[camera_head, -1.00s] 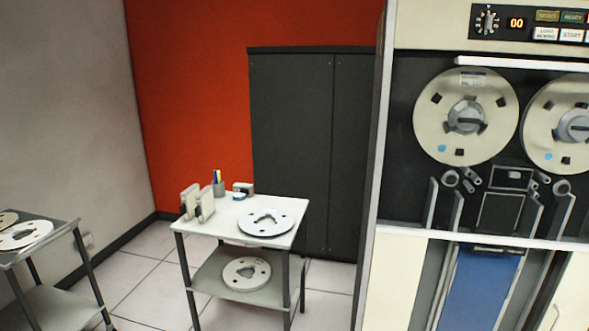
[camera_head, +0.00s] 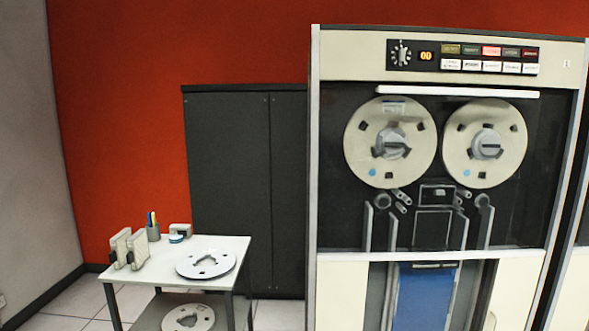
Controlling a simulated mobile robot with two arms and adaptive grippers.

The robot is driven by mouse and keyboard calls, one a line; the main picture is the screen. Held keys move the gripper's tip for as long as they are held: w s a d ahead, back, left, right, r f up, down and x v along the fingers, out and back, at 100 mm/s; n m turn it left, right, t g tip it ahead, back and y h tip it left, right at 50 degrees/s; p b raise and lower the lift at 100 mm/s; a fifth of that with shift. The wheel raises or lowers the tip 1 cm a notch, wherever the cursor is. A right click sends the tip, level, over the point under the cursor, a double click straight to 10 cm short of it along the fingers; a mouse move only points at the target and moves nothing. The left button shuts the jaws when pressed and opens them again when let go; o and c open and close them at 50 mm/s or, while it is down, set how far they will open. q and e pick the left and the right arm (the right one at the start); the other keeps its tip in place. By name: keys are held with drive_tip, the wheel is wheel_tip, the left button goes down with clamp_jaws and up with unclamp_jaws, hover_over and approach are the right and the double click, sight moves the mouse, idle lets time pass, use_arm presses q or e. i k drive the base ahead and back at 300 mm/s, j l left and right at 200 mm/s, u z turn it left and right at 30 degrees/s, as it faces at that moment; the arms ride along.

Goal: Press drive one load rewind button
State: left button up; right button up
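One indicator in the upper row is lit pinkish red. Two tape reels, the left reel (camera_head: 364,138) and the right reel (camera_head: 460,150), sit below the panel. Neither gripper is in view.
A small white table (camera_head: 150,262) at lower left holds a reel (camera_head: 205,264), white cases (camera_head: 129,248) and a pen cup (camera_head: 153,233). A dark cabinet (camera_head: 230,170) stands behind it. Part of another unit (camera_head: 575,290) shows at the right edge.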

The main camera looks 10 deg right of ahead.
sight(448, 64)
drive_tip(key=z, duration=1.25)
